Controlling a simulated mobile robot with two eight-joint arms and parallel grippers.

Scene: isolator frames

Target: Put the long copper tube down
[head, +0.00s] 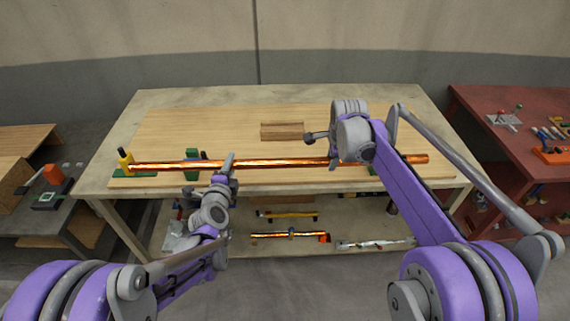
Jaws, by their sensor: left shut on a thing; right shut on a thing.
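The long copper tube (280,164) runs almost level across the front part of the workbench in the head view. Its left end is at a yellow and green fixture (125,162); I cannot tell whether they touch. My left gripper (228,166) is shut on the tube left of its middle. My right gripper (334,160) is shut on the tube right of its middle, and my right wrist hides part of it there. The tube's right end shows past the wrist. I cannot tell whether the tube rests on anything.
The wooden workbench (200,124) has a brown wooden block (282,131) behind the tube. A green piece (192,155) stands near the tube. A lower shelf holds tools, including an orange bar (290,236). A red table (490,100) with tools is at right, a grey one (75,222) at left.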

